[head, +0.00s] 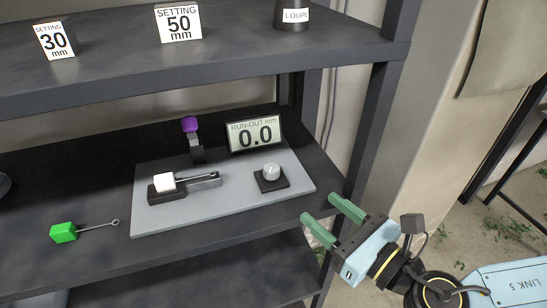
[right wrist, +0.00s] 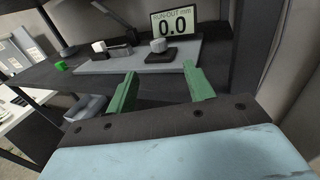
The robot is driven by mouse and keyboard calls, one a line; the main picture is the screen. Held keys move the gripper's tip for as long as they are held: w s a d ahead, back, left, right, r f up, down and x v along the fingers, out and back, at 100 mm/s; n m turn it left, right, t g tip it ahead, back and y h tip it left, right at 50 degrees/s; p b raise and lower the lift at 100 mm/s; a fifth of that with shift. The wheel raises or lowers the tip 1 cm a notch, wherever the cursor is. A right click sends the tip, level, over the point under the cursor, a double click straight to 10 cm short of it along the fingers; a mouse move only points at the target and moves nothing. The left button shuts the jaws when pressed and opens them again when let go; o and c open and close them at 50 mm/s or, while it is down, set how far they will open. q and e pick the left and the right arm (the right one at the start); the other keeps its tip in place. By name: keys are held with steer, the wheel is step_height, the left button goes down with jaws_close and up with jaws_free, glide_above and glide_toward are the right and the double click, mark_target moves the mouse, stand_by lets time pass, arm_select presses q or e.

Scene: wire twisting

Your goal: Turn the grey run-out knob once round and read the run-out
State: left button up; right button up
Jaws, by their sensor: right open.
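The grey run-out knob (head: 271,171) stands on a small dark square base on a light grey plate (head: 230,208) on the shelf. It also shows in the right wrist view (right wrist: 158,46). Behind it the run-out display (head: 254,134) reads 0.0 mm; it reads the same in the right wrist view (right wrist: 172,25). My right gripper (head: 318,216) is open and empty, in front of and right of the plate, apart from the knob. My left gripper is not in view.
A green block with a looped wire (head: 64,232) lies left of the plate. A purple-topped post (head: 190,125) stands behind the white block. The upper shelf (head: 110,75) carries setting signs and a loupe. A dark shelf post (head: 375,125) rises at the right.

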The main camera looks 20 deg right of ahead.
mark_target(277, 172)
steer(key=b+x, duration=0.9)
steer(key=shift+a, duration=0.1)
steer(key=shift+w+a+b, duration=0.2)
steer(key=shift+w+b, duration=0.2)
steer(key=shift+b, duration=0.05)
steer(key=shift+w+a+r+p, duration=0.2)
steer(key=shift+w+a+p, duration=0.1)
steer(key=shift+w, duration=0.5)
steer(key=shift+w+a+f, duration=0.1)
steer(key=shift+w+a, duration=0.1)
steer(key=shift+w, duration=0.25)
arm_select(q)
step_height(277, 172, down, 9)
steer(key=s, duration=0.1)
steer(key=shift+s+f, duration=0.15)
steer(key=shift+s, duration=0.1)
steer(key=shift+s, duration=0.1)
arm_select(e)
steer(key=c, duration=1)
